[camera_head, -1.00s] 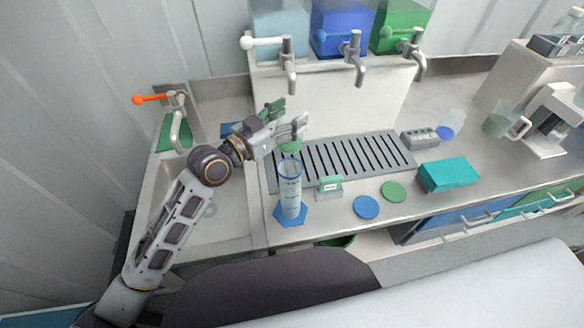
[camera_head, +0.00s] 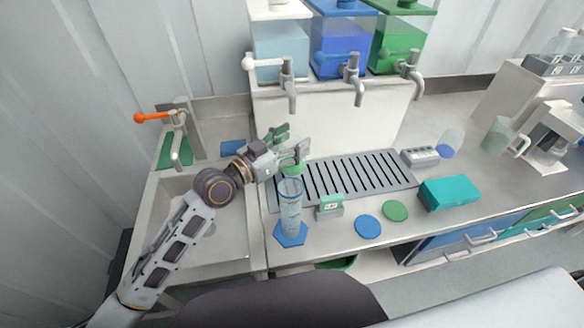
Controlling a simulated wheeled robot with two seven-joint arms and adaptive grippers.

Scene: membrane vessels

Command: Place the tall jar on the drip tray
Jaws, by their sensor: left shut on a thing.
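My left gripper (camera_head: 291,146) is shut at the left end of the drip tray. Just under its fingertips shows a small green part (camera_head: 293,169), which I take to be the tall jar; most of it is hidden by the fingers and by the cylinder in front. I cannot tell whether it touches the tray. The grey slotted drip tray (camera_head: 392,165) lies on the counter below the taps, its bars bare from the middle to the right. My right gripper is not in view.
A clear graduated cylinder (camera_head: 290,205) on a blue hexagonal base stands before the tray's left end, close to my gripper. A small green-labelled holder (camera_head: 330,206), blue disc (camera_head: 368,227), green disc (camera_head: 395,210) and teal box (camera_head: 449,193) line the front. Taps (camera_head: 353,80) overhang behind.

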